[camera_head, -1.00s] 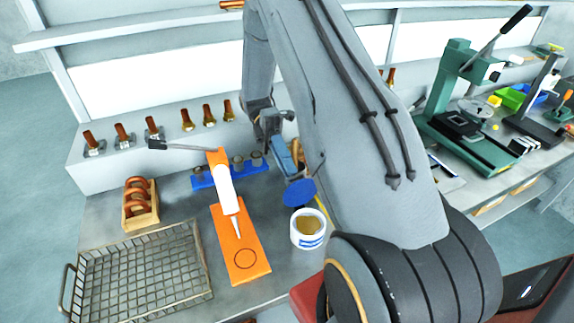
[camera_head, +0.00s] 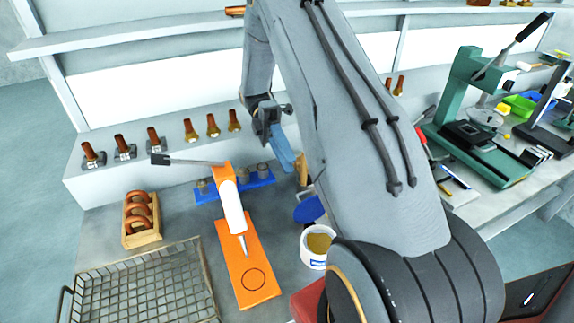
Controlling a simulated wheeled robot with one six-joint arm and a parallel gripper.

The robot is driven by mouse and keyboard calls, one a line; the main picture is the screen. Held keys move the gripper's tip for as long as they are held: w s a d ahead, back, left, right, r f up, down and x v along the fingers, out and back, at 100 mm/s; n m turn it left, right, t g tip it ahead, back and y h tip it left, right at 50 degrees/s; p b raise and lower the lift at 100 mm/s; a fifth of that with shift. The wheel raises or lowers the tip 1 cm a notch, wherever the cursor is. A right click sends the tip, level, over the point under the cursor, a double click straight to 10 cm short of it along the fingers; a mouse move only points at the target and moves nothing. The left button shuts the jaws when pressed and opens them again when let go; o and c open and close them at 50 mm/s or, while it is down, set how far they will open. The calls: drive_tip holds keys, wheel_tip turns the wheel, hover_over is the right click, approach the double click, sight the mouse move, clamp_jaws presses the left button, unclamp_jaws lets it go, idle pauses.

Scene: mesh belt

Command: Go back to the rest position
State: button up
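My arm reaches across the middle of the view, over the right part of the bench. My gripper (camera_head: 285,152) is at the end of the arm, low over the bench, between the blue rack (camera_head: 228,190) and the arm itself. Its fingers are partly hidden and small, so I cannot tell whether it is open or shut. A wooden handle-like piece (camera_head: 302,168) shows right beside it; I cannot tell whether they touch.
A wire basket (camera_head: 192,250) and a wooden holder (camera_head: 143,235) are at left. A green press (camera_head: 463,95) stands at right.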

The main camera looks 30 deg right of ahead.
drive_tip(key=shift+w+r, duration=0.1)
drive_tip(key=shift+w, duration=0.15)
drive_tip(key=shift+a, duration=0.1)
